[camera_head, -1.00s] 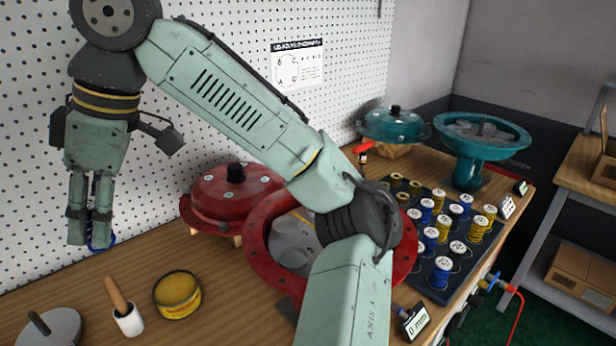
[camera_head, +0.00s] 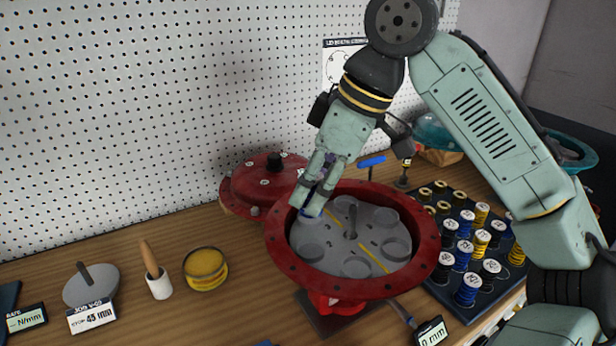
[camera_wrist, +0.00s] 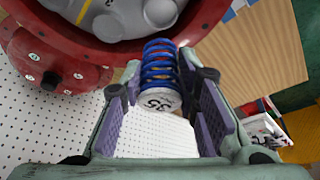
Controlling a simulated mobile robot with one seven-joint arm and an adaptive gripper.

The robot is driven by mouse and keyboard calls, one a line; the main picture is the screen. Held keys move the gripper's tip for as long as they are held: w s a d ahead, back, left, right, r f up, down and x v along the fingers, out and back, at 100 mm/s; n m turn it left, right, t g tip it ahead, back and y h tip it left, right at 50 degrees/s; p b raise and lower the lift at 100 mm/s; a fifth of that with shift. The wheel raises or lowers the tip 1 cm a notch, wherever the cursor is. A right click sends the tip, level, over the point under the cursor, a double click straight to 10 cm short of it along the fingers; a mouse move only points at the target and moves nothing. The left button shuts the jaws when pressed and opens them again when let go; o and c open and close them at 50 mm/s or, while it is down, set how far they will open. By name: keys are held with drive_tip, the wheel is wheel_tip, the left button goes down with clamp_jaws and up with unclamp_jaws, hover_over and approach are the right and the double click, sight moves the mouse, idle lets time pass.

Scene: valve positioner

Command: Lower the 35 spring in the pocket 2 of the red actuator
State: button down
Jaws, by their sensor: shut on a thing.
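The red actuator (camera_head: 285,258) is an open bowl with a wide bolted flange. Inside it a grey plate (camera_head: 335,235) has several round pockets, a central post and yellow marks; I cannot read pocket numbers. My gripper (camera_head: 313,203) points down over the bowl's far left part, shut on the blue 35 spring. In the head view only a bit of blue (camera_head: 310,213) shows at the fingertips. In the wrist view the 35 spring (camera_wrist: 160,70) sits between the purple finger pads, its white "35" cap facing the camera. I cannot tell whether its far end touches the plate.
A red cover (camera_head: 262,188) stands behind the actuator on the left. A spring rack (camera_head: 440,285) with blue, yellow and black springs is at the right. A yellow tin (camera_head: 206,268), a brush in a white pot (camera_head: 158,284) and a grey disc (camera_head: 92,287) stand at the left.

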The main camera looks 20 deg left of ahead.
drive_tip(key=shift+f+b, duration=2.55)
drive_tip(key=shift+f, duration=0.25)
drive_tip(key=shift+r+p, duration=0.25)
drive_tip(key=shift+p, duration=0.2)
drive_tip(key=shift+f+p, duration=0.2)
drive_tip(key=shift+p, duration=0.15)
drive_tip(key=shift+f+b, duration=0.9)
drive_tip(key=shift+f, duration=0.6)
drive_tip(key=c, duration=1.2)
unclamp_jaws()
drive_tip(key=shift+o, duration=0.2)
drive_tip(key=v, duration=1.2)
